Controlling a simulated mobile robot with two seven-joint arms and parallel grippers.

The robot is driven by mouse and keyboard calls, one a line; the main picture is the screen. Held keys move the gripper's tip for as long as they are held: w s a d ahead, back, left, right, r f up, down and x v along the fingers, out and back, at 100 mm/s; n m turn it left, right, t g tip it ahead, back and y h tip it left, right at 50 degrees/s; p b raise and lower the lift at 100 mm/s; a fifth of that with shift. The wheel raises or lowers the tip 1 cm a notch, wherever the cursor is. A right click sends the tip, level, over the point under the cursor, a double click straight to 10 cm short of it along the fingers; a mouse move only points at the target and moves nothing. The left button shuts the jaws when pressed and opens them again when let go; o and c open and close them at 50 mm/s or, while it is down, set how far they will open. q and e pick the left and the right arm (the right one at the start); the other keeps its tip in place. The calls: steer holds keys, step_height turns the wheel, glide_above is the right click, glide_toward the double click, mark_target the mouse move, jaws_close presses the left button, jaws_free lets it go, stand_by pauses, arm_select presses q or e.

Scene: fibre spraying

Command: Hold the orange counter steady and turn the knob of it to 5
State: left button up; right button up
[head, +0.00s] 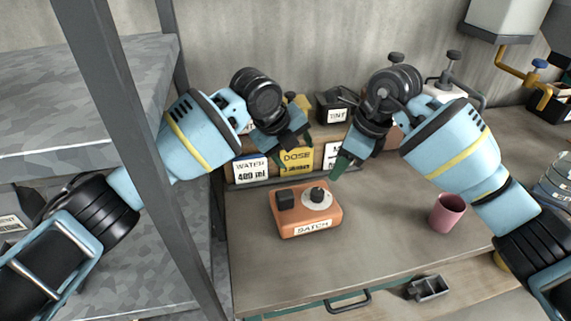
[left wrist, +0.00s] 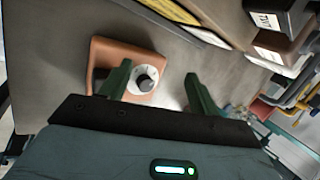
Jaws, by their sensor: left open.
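The orange counter (head: 305,214) lies on the workbench, with a label reading BATCH on its front. A round black knob (head: 318,193) sits on its white dial, and a black block (head: 285,199) stands on its left part. I cannot read the dial setting. My left gripper (head: 292,154) is open and empty behind and above the counter. The left wrist view shows the counter (left wrist: 103,53) and its knob (left wrist: 146,82) beyond the open fingers, not touched by them. My right gripper (head: 343,165) hangs above and to the right of the counter, apart from it; its finger gap is unclear.
A pink cup (head: 447,212) stands to the right on the workbench (head: 385,225). Labelled bins, including WATER and DOSE (head: 297,160), line the back. A grey post (head: 125,110) and shelves are at left. The bench in front of the counter is clear.

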mark_target(284, 193)
arm_select(q)
steer(key=s+g+y, duration=0.1)
steer(key=s+m+g+y, duration=0.1)
steer(key=s, duration=0.1)
steer(key=s+a+m+g+y, duration=0.1)
steer(key=s, duration=0.1)
steer(key=shift+s+r+g, duration=0.25)
steer(key=shift+r+g, duration=0.05)
steer(key=shift+s+a+r+y, duration=0.1)
steer(key=shift+s+y, duration=0.3)
steer(key=shift+s, duration=0.05)
steer(key=shift+f, duration=3.95)
